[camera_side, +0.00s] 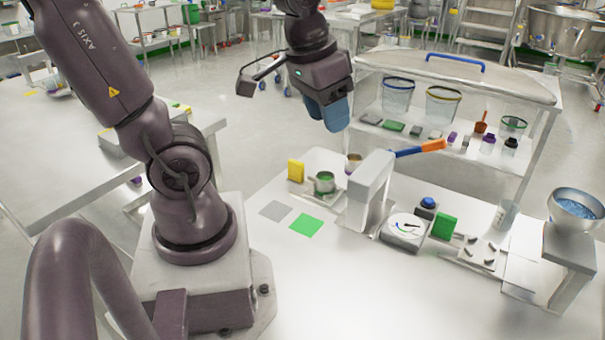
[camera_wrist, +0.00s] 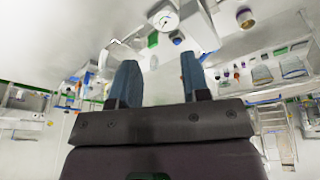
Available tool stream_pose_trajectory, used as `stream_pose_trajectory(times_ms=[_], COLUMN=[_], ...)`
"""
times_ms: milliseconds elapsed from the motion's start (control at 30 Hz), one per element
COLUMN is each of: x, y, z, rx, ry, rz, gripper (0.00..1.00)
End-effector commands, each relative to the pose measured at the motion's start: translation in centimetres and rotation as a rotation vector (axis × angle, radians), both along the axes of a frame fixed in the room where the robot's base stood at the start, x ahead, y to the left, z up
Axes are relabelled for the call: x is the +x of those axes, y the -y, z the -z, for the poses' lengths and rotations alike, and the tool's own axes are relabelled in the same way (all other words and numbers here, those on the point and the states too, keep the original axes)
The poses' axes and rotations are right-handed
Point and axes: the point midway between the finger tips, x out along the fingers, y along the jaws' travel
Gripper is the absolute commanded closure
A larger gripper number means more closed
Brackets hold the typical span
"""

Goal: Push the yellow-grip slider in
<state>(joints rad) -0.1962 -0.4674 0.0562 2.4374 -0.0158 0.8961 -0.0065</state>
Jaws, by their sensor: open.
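A small upright yellow block (camera_side: 296,171) stands at the back left of the white worktop, beside a steel pot. It is the only yellow piece on this worktop that could be a slider's grip; I cannot make out a rail or slot under it. My gripper (camera_side: 328,112) hangs high above the back of the worktop, to the right of the yellow block and well above it, touching nothing. In the wrist view my gripper (camera_wrist: 160,62) shows two blue fingers spread apart with nothing between them. I cannot make out the yellow block in the wrist view.
A white upright unit (camera_side: 369,185) stands mid-worktop, with a blue-and-orange handle (camera_side: 420,148) behind it. A round dial (camera_side: 404,229), a blue button (camera_side: 428,202) and a green block (camera_side: 444,226) lie to its right.

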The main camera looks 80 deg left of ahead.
Motion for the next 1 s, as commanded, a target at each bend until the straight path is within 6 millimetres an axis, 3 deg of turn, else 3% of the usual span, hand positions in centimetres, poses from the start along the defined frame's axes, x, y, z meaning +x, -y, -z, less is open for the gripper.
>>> stream_pose_trajectory(times_ms=[267, 400, 600, 700, 800, 1000], x=[2.2, 1.4, -0.8, -1.1, -0.3, 0.0], y=[-10.6, -16.5, -23.6, -26.1, -27.4, -27.5], z=[6.1, 10.0, 15.1, 16.4, 15.9, 15.9], rx=[-0.178, -0.237, -0.265, -0.268, -0.284, -0.306], ry=[-0.194, -0.254, -0.279, -0.241, -0.170, -0.133], rz=[-0.647, -1.040, -1.574, -1.804, -1.943, -2.074], gripper=[0.57, 0.57, 0.57, 0.57, 0.57, 0.57])
